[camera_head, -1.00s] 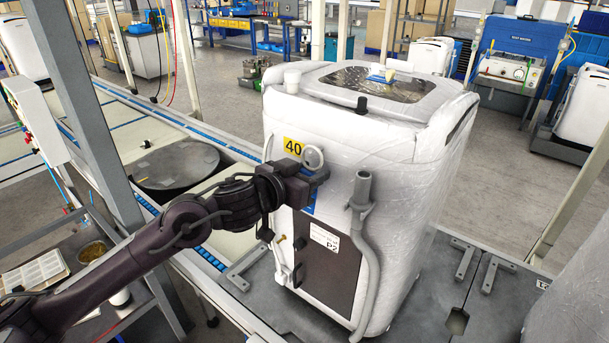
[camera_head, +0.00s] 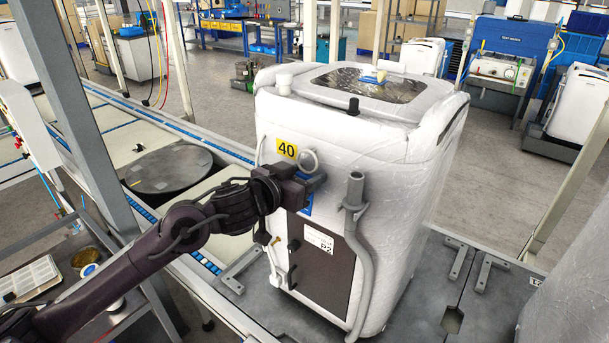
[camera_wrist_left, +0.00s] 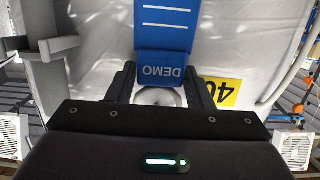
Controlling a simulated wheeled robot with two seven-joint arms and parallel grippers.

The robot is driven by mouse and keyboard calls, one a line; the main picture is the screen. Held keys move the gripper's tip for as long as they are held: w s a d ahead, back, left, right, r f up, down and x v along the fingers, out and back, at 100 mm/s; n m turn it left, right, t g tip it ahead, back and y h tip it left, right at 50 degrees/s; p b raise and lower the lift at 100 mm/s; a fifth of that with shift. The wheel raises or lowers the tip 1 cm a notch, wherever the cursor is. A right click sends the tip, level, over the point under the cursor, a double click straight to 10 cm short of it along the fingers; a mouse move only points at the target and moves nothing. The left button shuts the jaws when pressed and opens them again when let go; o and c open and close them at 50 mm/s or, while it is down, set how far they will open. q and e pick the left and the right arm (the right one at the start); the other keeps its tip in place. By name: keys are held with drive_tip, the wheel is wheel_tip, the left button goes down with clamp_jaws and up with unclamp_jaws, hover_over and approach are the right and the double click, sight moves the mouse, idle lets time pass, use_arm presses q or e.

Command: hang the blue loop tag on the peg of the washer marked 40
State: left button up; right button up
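The washer (camera_head: 400,170) is wrapped in clear film and bears a yellow label marked 40 (camera_head: 287,149), which also shows in the left wrist view (camera_wrist_left: 222,92). My left gripper (camera_head: 312,184) is at its front, right of and below the label. In the left wrist view the fingers (camera_wrist_left: 160,88) flank the blue tag (camera_wrist_left: 163,35), marked DEMO, and appear shut on its narrow end. A pale ring (camera_head: 309,161) stands just above the gripper against the washer. The peg is not clearly visible, so I cannot tell whether the ring is around it. My right gripper is out of view.
A grey hose (camera_head: 355,225) stands upright close to the right of the gripper. A grey post (camera_head: 85,110) rises left of my arm. Another wrapped unit (camera_head: 575,300) is at the lower right.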

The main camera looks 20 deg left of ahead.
use_arm(q)
drive_tip(key=o, duration=0.3)
drive_tip(key=shift+o, duration=0.2)
